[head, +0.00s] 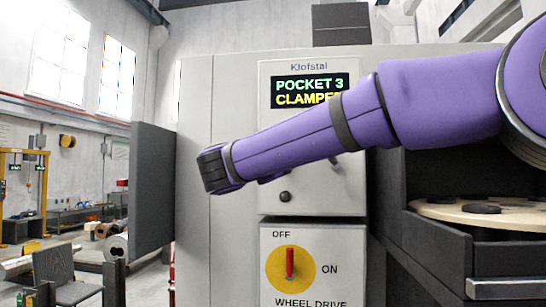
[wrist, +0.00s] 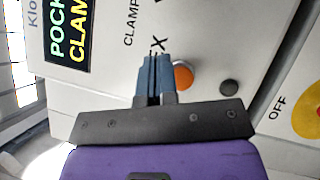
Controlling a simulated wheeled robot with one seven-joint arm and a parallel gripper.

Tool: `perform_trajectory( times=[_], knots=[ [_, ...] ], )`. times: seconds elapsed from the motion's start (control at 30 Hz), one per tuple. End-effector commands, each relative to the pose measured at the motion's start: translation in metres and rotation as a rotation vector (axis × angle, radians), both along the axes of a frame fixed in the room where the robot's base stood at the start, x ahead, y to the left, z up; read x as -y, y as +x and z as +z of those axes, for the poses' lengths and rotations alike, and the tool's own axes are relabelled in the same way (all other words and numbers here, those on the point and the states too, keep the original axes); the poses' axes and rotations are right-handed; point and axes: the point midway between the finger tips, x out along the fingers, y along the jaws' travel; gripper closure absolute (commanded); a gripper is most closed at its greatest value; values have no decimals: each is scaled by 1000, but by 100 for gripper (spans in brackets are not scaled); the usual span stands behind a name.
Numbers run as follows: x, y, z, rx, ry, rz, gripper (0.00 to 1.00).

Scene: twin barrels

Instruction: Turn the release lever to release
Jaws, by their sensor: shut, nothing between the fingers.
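The upper grey control panel (head: 305,205) carries a display (head: 310,90) reading "POCKET 3" with "CLAMPE" and the rest hidden by my purple arm. My gripper (wrist: 154,62) is shut and empty in the wrist view, its blue fingertips in front of the panel below the "CLAMP" lettering. A round orange part (wrist: 183,76) shows just right of the fingers, partly covered by them. I cannot tell whether it belongs to the release lever, and no lever shape is clear. I cannot tell whether the fingertips touch the panel. In the head view my arm hides the panel's middle.
A black knob (head: 285,196) sits low on the upper panel. A dark open door (head: 152,188) stands at left. A round pale table (head: 485,212) is at right.

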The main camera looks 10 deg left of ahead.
Motion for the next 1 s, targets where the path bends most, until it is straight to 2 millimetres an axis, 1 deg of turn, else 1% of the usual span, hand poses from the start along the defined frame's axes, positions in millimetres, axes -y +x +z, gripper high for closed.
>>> perform_trajectory(
  times=[0.03,0.13,0.23,0.4,0.57,1.0],
  knots=[
    [7,9,2,0,1,-3,100],
    [16,22,6,-1,0,-3,100],
    [31,22,13,1,1,-2,100],
    [45,25,18,-1,0,-1,100],
    [49,25,20,-1,1,1,100],
    [50,25,21,0,12,0,100]
  ],
)
